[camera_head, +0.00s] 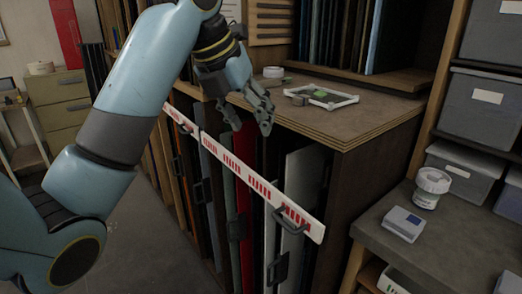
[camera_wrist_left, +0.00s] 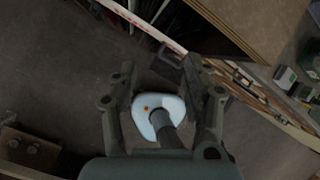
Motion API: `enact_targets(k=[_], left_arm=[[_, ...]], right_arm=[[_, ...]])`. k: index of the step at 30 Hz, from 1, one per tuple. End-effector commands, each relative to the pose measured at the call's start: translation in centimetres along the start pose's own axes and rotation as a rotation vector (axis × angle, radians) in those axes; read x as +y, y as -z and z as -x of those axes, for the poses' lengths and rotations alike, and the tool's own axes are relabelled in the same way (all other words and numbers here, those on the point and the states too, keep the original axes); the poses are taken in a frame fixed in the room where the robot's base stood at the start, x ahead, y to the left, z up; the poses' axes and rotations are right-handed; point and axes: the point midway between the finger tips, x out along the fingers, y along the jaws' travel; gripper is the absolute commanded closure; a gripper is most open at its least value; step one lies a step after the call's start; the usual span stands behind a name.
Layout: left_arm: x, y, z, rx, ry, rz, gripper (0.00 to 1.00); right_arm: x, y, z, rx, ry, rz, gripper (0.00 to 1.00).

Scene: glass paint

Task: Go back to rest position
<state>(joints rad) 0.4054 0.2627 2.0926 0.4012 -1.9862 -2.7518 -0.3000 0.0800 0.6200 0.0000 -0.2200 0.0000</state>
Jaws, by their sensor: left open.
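My left arm comes in from the left in the head view. Its gripper (camera_head: 252,120) hangs open and empty in the air, in front of the edge of the wooden cabinet top (camera_head: 372,118). In the left wrist view the two fingers (camera_wrist_left: 160,75) stand apart with nothing held between them. My right gripper is in neither view.
A white bar with red marks (camera_head: 235,165) runs across the front of a rack of upright sheets (camera_head: 243,170). A white frame (camera_head: 335,102) lies on the cabinet top. A side table (camera_head: 455,240) at right holds a jar (camera_head: 431,190) and a small box (camera_head: 403,223).

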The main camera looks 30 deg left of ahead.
Motion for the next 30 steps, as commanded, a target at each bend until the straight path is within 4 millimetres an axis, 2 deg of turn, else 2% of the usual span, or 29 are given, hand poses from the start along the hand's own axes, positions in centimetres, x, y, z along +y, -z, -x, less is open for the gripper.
enact_targets(k=[1, 6, 17, 20, 23, 26, 27, 30], left_arm=[[-0.3, 0.9, -0.6, -0.004, 0.013, -0.017, 0.52], [-1.4, 2.4, -0.8, -0.014, 0.048, -0.067, 0.52], [-1.9, 3.3, -0.8, -0.016, 0.065, -0.095, 0.52], [-1.6, 4.7, -2.3, 0.011, 0.063, -0.091, 0.52], [-0.7, 8.3, -6.1, 0.096, 0.058, -0.071, 0.52], [1.1, 13.1, -12.0, 0.237, 0.037, -0.017, 0.52], [1.9, 15.1, -14.8, 0.288, 0.023, 0.025, 0.52], [4.1, 20.2, -21.4, 0.383, -0.026, 0.194, 0.52]], right_arm=[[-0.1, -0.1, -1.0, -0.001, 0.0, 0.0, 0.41], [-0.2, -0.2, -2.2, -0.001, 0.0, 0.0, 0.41], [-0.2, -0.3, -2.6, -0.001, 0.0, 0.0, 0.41], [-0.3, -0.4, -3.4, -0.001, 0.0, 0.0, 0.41], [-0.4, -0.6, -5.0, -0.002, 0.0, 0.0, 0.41], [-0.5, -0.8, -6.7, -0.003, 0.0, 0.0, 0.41], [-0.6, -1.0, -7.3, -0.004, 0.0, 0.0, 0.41], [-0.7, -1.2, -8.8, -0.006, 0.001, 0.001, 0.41]])
